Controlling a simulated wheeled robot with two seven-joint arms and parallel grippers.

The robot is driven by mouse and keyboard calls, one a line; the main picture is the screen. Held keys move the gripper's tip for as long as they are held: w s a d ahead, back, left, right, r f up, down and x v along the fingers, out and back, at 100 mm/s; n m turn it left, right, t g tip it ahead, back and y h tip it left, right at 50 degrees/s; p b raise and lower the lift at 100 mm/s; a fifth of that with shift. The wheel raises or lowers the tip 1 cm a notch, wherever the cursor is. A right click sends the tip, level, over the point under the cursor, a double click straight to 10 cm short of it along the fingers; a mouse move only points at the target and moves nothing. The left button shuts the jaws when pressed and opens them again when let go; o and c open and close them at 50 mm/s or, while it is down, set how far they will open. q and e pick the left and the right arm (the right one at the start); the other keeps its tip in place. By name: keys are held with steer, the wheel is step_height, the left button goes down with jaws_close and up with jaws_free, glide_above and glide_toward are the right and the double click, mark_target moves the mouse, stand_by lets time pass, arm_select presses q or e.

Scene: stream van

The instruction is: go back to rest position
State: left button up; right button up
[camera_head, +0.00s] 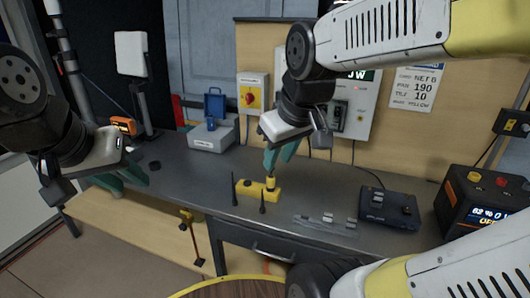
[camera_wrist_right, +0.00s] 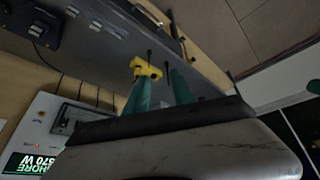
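My left gripper (camera_head: 124,180), with green fingers spread apart, hangs at the left over the front edge of the desk. It holds nothing that I can see. My right gripper (camera_head: 281,157) points down above the desk; its green fingers also show apart in the right wrist view (camera_wrist_right: 160,92). It looks empty. Below it, a yellow block (camera_head: 247,188) with an upright yellow peg stands on the desk, beyond the fingertips in the right wrist view (camera_wrist_right: 144,70). Thin black upright pieces stand by the block.
The grey desk (camera_head: 180,178) carries a blue-and-white case (camera_head: 211,136), clear holder (camera_head: 326,225), dark control box (camera_head: 388,208) and black-orange power unit (camera_head: 480,205). A wall panel (camera_head: 355,110) stands behind. A round wooden top with yellow rim (camera_head: 235,279) is in front.

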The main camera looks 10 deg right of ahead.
steer(key=s+m, duration=0.1)
steer(key=m, duration=0.1)
steer(key=s+m+t+y, duration=0.1)
steer(key=shift+s+a+r, duration=0.3)
steer(key=shift+s+r, duration=0.05)
steer(key=shift+r, duration=0.05)
stand_by(0.9)
